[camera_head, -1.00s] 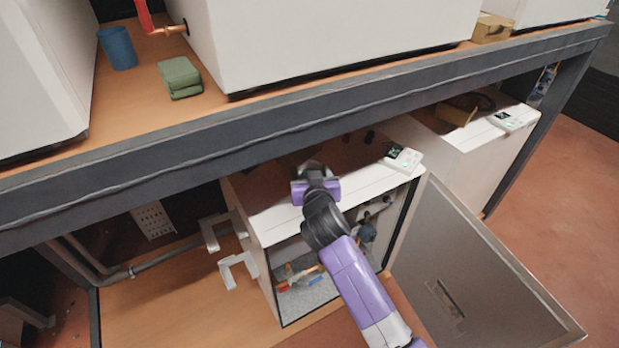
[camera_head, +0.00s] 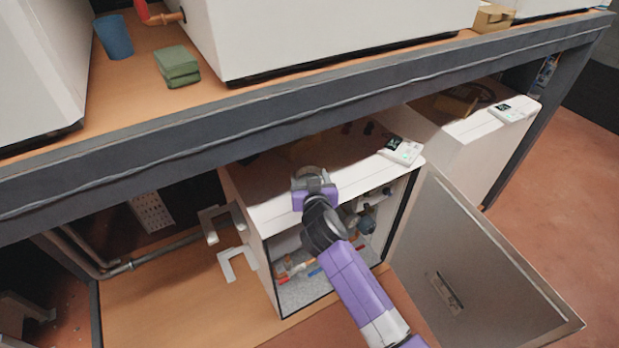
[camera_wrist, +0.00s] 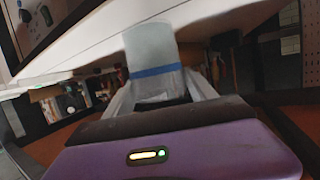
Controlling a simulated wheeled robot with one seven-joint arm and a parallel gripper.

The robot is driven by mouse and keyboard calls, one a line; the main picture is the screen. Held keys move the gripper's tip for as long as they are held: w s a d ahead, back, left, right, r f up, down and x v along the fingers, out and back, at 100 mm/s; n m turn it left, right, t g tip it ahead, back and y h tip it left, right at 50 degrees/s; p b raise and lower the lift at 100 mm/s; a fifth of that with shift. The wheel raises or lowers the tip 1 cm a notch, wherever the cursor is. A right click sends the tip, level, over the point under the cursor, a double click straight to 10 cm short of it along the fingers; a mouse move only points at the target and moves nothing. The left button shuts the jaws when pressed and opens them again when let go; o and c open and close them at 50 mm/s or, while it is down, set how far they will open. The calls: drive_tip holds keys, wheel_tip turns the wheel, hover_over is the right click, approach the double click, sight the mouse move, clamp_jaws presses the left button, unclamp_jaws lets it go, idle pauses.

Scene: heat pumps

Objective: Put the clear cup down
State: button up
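The clear cup (camera_wrist: 151,50) is a translucent grey vessel with a blue band, seen in the wrist view between the fingers of my gripper (camera_wrist: 158,90). The gripper appears shut on it. In the head view, my gripper (camera_head: 313,178) is over the white top of the lower cabinet, near its front edge. The cup is hard to make out there, behind the purple wrist. I cannot tell whether its base touches the cabinet top.
The lower white cabinet (camera_head: 262,215) has its door (camera_head: 480,265) swung open to the right. A control panel (camera_head: 401,150) lies on its top at right. The shelf beam (camera_head: 200,140) passes close above. A second cabinet (camera_head: 478,150) stands at right.

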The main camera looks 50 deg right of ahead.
drive_tip(key=o, duration=0.3)
drive_tip(key=shift+r+p, duration=0.3)
drive_tip(key=b+v, duration=0.1)
drive_tip(key=v, duration=1.1)
drive_tip(key=shift+f, duration=0.15)
drive_tip(key=s+a+f+n+t+y, duration=0.1)
drive_tip(key=s+a+f+n+y, duration=0.15)
drive_tip(key=s+a, duration=0.5)
drive_tip(key=s+a+f+n+t+y, duration=0.1)
drive_tip(key=s+a+f+n+y, duration=0.2)
drive_tip(key=s+a, duration=0.4)
drive_tip(key=s+a+r+y, duration=0.1)
drive_tip(key=s+r, duration=0.2)
drive_tip(key=s, duration=0.2)
drive_tip(key=s+a+r+n+t+y, duration=0.1)
drive_tip(key=s+r, duration=0.2)
drive_tip(key=s, duration=0.2)
drive_tip(key=s+a+r+n+y, duration=0.1)
drive_tip(key=s+r, duration=0.3)
drive_tip(key=s, duration=0.2)
drive_tip(key=shift+r+t+y, duration=0.1)
drive_tip(key=shift+t+y, duration=0.2)
drive_tip(key=shift+y, duration=0.05)
